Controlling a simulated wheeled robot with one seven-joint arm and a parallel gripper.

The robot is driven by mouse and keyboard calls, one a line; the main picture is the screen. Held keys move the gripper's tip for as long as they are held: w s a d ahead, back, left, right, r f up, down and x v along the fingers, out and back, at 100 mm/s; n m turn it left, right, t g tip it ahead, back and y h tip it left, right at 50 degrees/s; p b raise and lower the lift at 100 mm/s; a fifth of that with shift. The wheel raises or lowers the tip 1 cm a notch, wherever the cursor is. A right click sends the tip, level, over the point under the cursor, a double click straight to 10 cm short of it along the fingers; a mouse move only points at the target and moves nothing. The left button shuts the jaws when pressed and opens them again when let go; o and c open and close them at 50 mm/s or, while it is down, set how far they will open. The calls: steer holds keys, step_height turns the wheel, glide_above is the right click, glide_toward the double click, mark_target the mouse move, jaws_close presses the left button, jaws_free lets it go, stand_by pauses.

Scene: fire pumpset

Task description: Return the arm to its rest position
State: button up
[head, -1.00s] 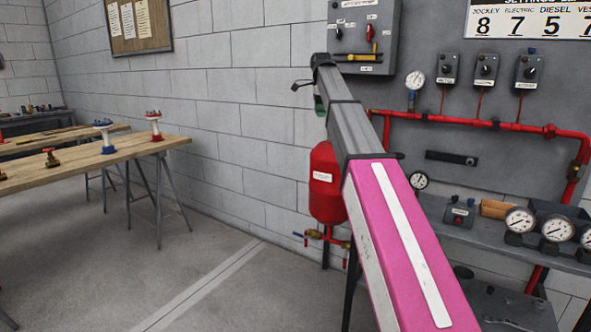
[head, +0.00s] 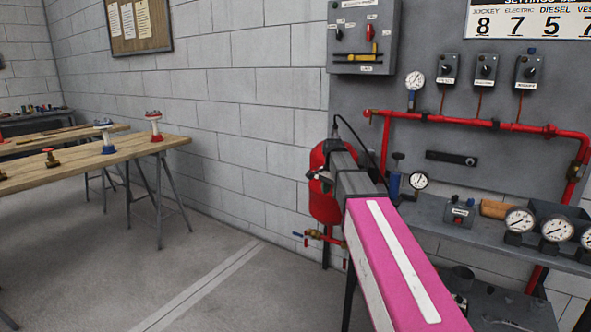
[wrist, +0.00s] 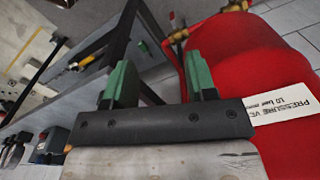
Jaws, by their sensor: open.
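My arm, with its pink and grey links, reaches forward in the head view and ends in front of the red pressure vessel (head: 322,205) on the wall. My gripper (wrist: 160,78) shows in the wrist view as two green fingers, spread apart with nothing between them. In the head view the fingers are hard to make out at the arm's end. The red vessel (wrist: 240,70) fills the right of the wrist view, close beside the right finger, with a white label. I cannot tell how wide the gap to it is.
A grey shelf (head: 455,232) with gauges stands at the right, below red pipework (head: 470,122). A control box (head: 363,38) hangs above. Valves (head: 315,235) sit under the vessel. A wooden bench (head: 90,160) stands at the left; the floor between is clear.

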steer(key=s+d+f+n, duration=0.2)
steer(key=s+f+n, duration=0.3)
steer(key=s+f, duration=0.7)
steer(key=s+d+f+n, duration=0.3)
steer(key=s+f+n, duration=0.2)
steer(key=s+f, duration=0.8)
steer(key=shift+f, duration=0.75)
steer(key=shift+d, duration=0.1)
